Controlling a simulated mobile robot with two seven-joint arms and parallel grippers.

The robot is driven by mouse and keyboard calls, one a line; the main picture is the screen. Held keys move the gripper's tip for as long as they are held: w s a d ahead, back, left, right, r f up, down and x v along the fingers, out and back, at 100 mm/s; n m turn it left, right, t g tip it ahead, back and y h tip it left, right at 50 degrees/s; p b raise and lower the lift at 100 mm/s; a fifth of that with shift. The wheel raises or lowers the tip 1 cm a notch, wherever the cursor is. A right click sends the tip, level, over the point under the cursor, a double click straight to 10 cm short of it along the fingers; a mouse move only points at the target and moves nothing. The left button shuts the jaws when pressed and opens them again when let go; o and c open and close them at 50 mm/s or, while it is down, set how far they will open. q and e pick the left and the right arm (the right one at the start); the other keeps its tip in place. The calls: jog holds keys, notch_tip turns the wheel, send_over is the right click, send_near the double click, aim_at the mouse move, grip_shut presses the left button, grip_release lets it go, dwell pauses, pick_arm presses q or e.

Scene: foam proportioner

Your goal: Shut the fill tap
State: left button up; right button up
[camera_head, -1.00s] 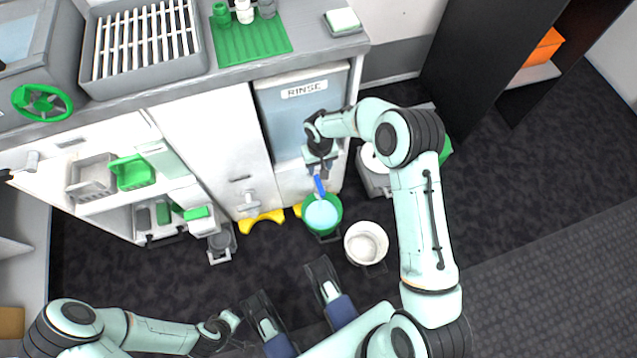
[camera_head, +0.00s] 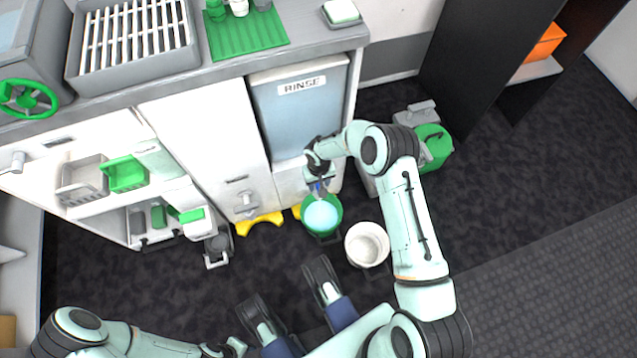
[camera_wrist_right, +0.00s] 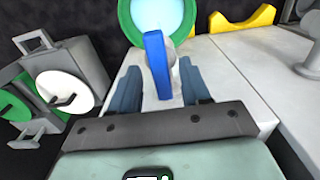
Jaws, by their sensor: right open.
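The fill tap's blue lever (camera_wrist_right: 157,65) shows in the right wrist view, ahead of and between my right gripper's two fingers. In the head view only a bit of blue (camera_head: 319,187) shows at the fingertips. My right gripper (camera_head: 319,182) is open, in front of the white cabinet under the RINSE tank. I cannot tell whether a finger touches the lever. A green bucket (camera_head: 307,224) with light blue liquid stands just below the tap; it also shows in the wrist view (camera_wrist_right: 126,15). My left gripper (camera_head: 234,347) is low at the bottom edge, its fingers unclear.
The blue-grey RINSE tank (camera_head: 300,120) is set into the counter above. An empty white bucket (camera_head: 367,245) stands right of the green one. Dark floor is clear at right.

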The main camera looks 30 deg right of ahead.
pick_arm(q)
jog(key=shift+s, duration=0.1)
pick_arm(e)
jog(key=shift+f, duration=0.1)
grip_shut()
pick_arm(q)
jog(key=shift+w, duration=0.25)
pick_arm(e)
jog(key=shift+m, duration=0.4)
jog(key=shift+m+p, duration=0.4)
jog(key=shift+m, duration=0.6)
jog(key=m, duration=0.3)
jog(key=shift+m, duration=0.3)
jog(key=m+p, duration=0.1)
jog(key=m, duration=0.4)
jog(key=shift+m, duration=0.3)
pick_arm(q)
jog(key=w, duration=0.1)
jog(key=w+r+t, duration=0.1)
jog(key=shift+w+d+r, duration=0.2)
jog(key=shift+w, duration=0.2)
pick_arm(e)
jog(key=m, duration=0.5)
jog(key=shift+a+m, duration=0.1)
jog(key=shift+m, duration=0.5)
